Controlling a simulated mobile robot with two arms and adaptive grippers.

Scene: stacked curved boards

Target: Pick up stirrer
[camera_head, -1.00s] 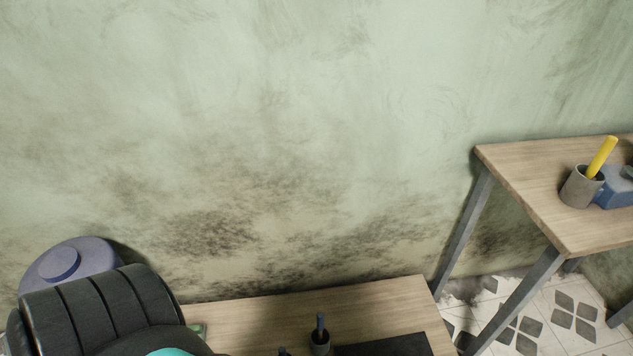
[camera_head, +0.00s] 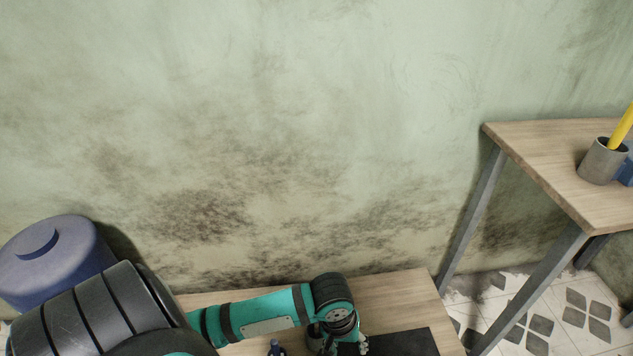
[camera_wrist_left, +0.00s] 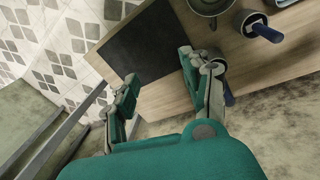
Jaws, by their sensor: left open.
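My left gripper (camera_head: 342,345) is over the wooden table near the black mat, partly cut off by the lower edge of the head view. In the left wrist view its fingers (camera_wrist_left: 158,68) are apart with nothing between them. A blue-handled tool (camera_wrist_left: 267,32) stands in a small dark cup (camera_wrist_left: 250,20); its top also shows in the head view (camera_head: 277,346). Another dark blue handle (camera_wrist_left: 229,94) shows just behind one finger, mostly hidden. I cannot tell which blue-handled item is the stirrer. My right gripper is not in view.
The black mat (camera_wrist_left: 150,42) lies on the table beside the fingers. A dark pot (camera_wrist_left: 209,4) stands near the cup. A blue lidded container (camera_head: 52,262) is at left. A higher table (camera_head: 545,165) at right holds a grey cup (camera_head: 601,162) with a yellow stick (camera_head: 621,128). The wall is close behind.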

